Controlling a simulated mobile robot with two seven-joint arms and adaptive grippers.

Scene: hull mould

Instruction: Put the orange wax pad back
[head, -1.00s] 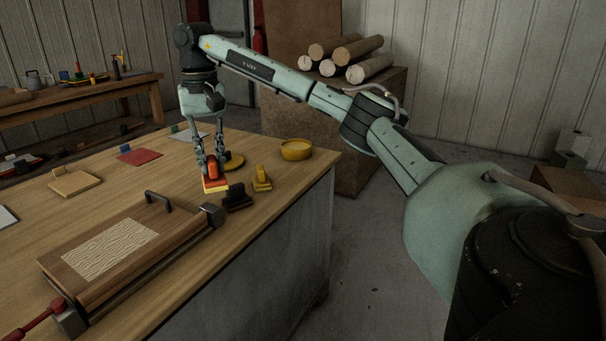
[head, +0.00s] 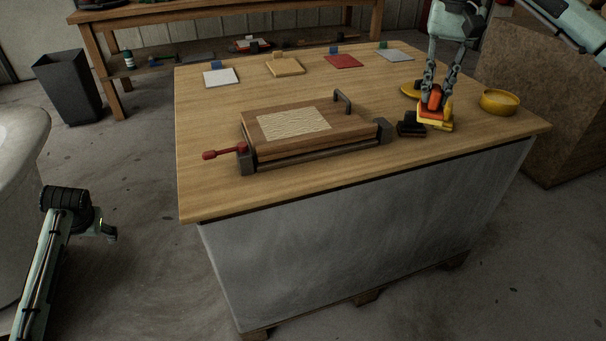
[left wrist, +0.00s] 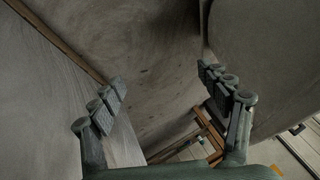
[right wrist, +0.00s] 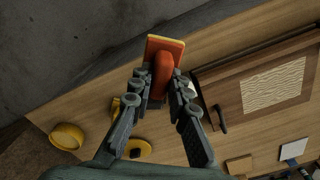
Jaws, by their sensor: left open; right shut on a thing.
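The orange wax pad (head: 435,114) has an orange grip on a flat red-orange and yellow base. My right gripper (head: 434,94) is shut on its grip above the right part of the bench. In the right wrist view the pad (right wrist: 163,62) sits between the fingertips, base outward. A black pad (head: 411,129) stands just left of it on the bench. A yellow pad, partly visible beside a finger in the right wrist view (right wrist: 115,106), is largely hidden in the head view. My left gripper (head: 107,230) is low at the left, beside the bench; its fingers are apart and empty (left wrist: 165,95).
A wooden mould (head: 320,130) with a pale textured panel, handle and red-handled clamp fills the bench's middle. A yellow dish (head: 499,102) and yellow disc (head: 411,90) are near my right gripper. White, tan, red and grey squares line the back. A bin (head: 75,92) stands left.

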